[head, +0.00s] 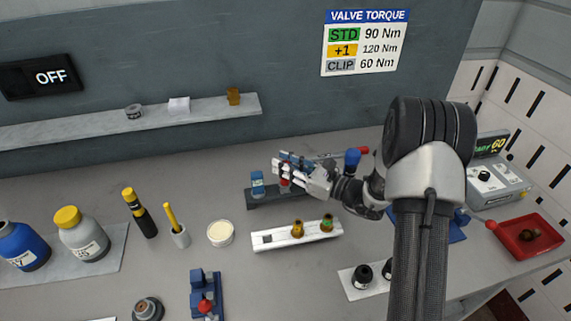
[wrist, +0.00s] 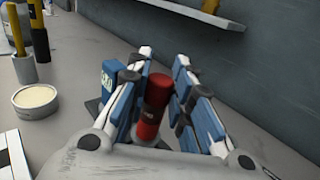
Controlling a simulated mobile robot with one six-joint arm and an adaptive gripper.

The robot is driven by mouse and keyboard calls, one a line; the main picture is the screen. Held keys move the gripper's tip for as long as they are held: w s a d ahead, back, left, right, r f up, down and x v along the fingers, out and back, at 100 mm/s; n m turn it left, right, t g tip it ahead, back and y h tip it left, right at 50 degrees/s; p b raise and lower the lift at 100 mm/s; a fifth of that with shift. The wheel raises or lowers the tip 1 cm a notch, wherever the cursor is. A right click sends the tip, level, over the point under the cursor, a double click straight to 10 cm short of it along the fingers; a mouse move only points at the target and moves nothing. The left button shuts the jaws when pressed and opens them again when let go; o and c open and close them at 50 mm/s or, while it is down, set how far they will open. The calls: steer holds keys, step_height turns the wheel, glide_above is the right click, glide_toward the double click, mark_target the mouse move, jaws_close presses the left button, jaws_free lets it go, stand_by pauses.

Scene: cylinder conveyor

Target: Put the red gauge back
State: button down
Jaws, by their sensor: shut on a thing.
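In the head view a small part of the red gauge (head: 285,183) shows below the fingers of my gripper (head: 286,167). My gripper is shut on it. It is at the dark rack (head: 280,197), beside a blue gauge (head: 257,184) that stands at the rack's left end.
A white rack (head: 280,240) with two brass fittings (head: 297,228) stands in front of the dark rack. A round cream tub (head: 220,233) is to the left. A red tray (head: 531,240) is at the far right. A wall shelf (head: 190,115) runs behind.

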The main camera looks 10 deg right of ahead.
steer(key=shift+f+b, duration=0.7)
steer(key=shift+f, duration=0.25)
steer(key=c, duration=1.3)
jaws_free()
steer(key=shift+c, duration=0.2)
steer(key=shift+r+p, duration=2.15)
steer(key=shift+r, duration=0.8)
